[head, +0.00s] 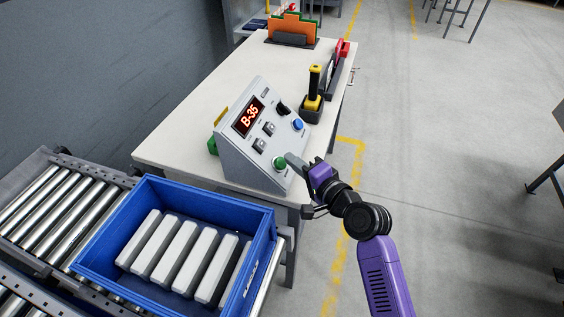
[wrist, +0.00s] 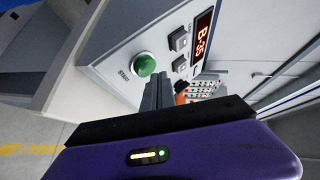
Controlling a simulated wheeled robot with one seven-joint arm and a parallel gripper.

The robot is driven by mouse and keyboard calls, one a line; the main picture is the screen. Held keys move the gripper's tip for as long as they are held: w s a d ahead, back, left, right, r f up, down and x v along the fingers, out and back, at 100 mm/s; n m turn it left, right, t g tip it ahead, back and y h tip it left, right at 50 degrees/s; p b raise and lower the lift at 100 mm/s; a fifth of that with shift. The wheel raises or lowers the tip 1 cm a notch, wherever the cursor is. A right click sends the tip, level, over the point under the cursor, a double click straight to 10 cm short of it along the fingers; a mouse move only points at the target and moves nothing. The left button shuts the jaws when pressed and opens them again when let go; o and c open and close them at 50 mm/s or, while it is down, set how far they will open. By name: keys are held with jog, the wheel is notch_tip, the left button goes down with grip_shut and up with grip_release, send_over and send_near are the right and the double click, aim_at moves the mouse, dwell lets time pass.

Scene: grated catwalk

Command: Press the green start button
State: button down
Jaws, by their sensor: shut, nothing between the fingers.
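The green start button (head: 280,162) sits low on the sloped face of a grey control box (head: 238,150) on the table. In the wrist view the green button (wrist: 145,64) stands out from the panel beside its "START" label. My gripper (head: 290,158) is shut and empty, with its fingertips just right of the button in the head view. In the wrist view the shut fingers (wrist: 157,88) reach up close to the button's lower right edge. I cannot tell whether they touch it.
The box also carries a red "B-35" display (head: 249,117), a blue button (head: 298,124), a black knob (head: 283,108) and square switches. A yellow-and-black tool (head: 313,90) stands behind it.

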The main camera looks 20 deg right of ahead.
jog(key=shift+w+a+f, duration=0.1)
jog(key=shift+a+f, duration=0.05)
jog(key=shift+f, duration=0.05)
jog(key=shift+w+a+f+b, duration=0.3)
jog(key=shift+w+a+f, duration=0.05)
jog(key=shift+a+f, duration=0.25)
dwell(1.5)
jog(key=shift+d+r, duration=0.1)
jog(key=shift+s+d+r+p, duration=0.55)
jog(key=shift+d+r, duration=0.15)
jog(key=shift+r, duration=0.1)
jog(key=s+d+r+p, duration=0.2)
jog(key=d+r, duration=0.1)
jog(key=shift+r, duration=0.25)
dwell(0.4)
dwell(0.7)
